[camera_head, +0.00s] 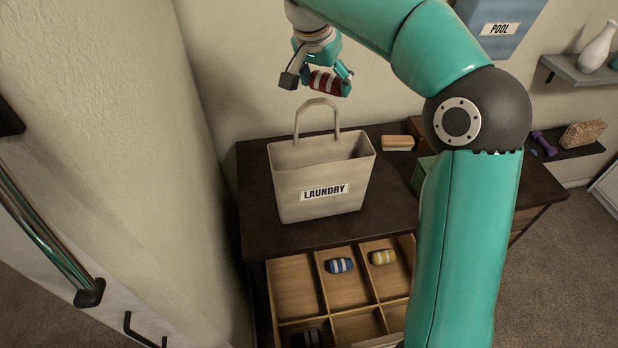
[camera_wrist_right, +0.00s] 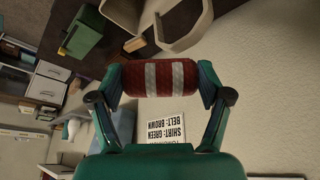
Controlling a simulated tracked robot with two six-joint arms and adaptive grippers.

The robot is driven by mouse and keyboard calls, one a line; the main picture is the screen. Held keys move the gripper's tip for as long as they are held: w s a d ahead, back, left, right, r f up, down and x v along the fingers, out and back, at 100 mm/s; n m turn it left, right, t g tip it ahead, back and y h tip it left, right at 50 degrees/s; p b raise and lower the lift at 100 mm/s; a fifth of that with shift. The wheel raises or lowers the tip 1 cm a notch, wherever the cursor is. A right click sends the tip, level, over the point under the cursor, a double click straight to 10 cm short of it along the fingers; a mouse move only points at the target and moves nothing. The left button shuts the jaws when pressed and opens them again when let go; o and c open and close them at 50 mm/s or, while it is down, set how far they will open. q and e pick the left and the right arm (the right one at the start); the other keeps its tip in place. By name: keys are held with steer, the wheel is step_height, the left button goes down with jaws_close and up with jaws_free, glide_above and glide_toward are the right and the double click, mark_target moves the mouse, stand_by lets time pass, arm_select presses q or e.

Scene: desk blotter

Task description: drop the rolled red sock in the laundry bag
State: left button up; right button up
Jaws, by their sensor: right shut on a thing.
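The rolled red sock (camera_head: 326,82) has white stripes and is held high above the dresser top. My right gripper (camera_head: 328,84) is shut on it, and the right wrist view shows the red sock (camera_wrist_right: 160,78) between both fingers (camera_wrist_right: 160,88). The laundry bag (camera_head: 318,188) is beige, upright and open, with a LAUNDRY label, on the dresser top. The sock is above and behind the bag's handle in the head view, apart from it. Part of the bag (camera_wrist_right: 178,20) also shows in the right wrist view. My left gripper is not in view.
An open drawer (camera_head: 345,295) below holds a blue sock (camera_head: 339,265), a yellow sock (camera_head: 382,257) and a dark one in compartments. A wooden brush (camera_head: 397,143) and a green box (camera_head: 421,178) stand right of the bag. A wall lies close at left.

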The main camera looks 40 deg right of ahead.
steer(key=f+b, duration=0.4)
steer(key=f, duration=0.1)
steer(key=shift+s+d+f+b, duration=0.2)
steer(key=shift+s+d+b, duration=0.05)
steer(key=shift+b, duration=0.1)
steer(key=o, duration=0.9)
steer(key=v, duration=1.2)
steer(key=shift+a, duration=0.15)
steer(key=shift+f, duration=0.1)
